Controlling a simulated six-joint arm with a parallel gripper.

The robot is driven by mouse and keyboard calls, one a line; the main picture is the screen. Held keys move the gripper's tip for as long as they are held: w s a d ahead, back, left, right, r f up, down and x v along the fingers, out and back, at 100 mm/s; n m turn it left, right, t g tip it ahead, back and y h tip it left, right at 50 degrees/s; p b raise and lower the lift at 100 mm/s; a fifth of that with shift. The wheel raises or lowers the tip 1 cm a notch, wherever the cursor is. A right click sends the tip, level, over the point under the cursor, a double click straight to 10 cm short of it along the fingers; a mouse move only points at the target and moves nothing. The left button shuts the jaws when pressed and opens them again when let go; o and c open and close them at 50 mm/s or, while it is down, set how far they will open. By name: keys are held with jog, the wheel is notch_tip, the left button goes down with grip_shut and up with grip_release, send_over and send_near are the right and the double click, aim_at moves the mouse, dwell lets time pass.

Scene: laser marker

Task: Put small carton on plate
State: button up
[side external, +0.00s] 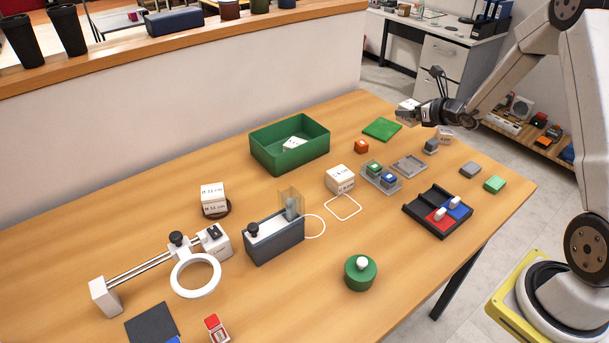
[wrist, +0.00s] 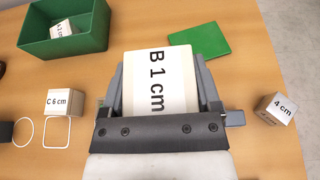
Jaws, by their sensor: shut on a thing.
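My gripper (wrist: 160,78) is shut on a white carton (wrist: 158,80) with the printed text "B 1 cm". In the side external view my gripper (side external: 416,112) holds this carton (side external: 406,104) above the table's far right part, close to a flat green square plate (side external: 382,129). The green plate (wrist: 198,42) shows bare, beyond the held carton in the wrist view. A dark round plate (side external: 224,212) lies at the left of the table, with white cartons (side external: 213,194) on it. I cannot tell which plate is meant.
A green bin (side external: 268,160) holds a white carton (side external: 293,144). Another carton (side external: 340,178) stands mid-table, and one (wrist: 279,108) is right of my gripper. The front left holds a ring stand (side external: 105,296).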

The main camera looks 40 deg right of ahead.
jog(key=w+d+f, duration=0.3)
jog(key=w, duration=0.4)
send_over(382, 134)
jog(key=s, duration=0.1)
jog(key=f, duration=0.4)
jog(key=shift+s+a+f, duration=0.2)
jog(key=shift+a, duration=0.1)
jog(key=shift+w+d+f, duration=0.2)
jog(key=shift+w+f, duration=0.3)
jog(key=shift+f, duration=0.05)
jog(key=shift+w+d+f, duration=0.1)
jog(key=shift+w+f, duration=0.15)
jog(key=shift+f, duration=1.6)
jog(key=shift+f, duration=0.15)
jog(key=o, duration=1.1)
